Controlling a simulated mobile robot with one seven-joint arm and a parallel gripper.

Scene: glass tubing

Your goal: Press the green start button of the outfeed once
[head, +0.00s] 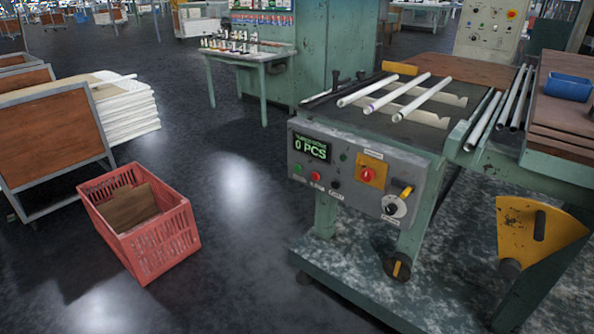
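The outfeed machine (345,210) stands right of centre, with a grey control panel (350,180) on its front. The green start button (297,168) is at the panel's left, below a display (310,148) reading "0 PCS". A red button (315,176) sits just right of it, then a black knob (335,184). A red rotary switch on a yellow plate (371,171) and a selector with a yellow handle (397,203) are further right. A small dark green lamp or button (344,156) is above. My gripper is not in view.
Several glass tubes (420,97) lie across the machine's top. A red crate (140,220) with a brown board stands on the floor at left. A yellow guard (538,235) hangs at right. The floor before the panel's left side is clear.

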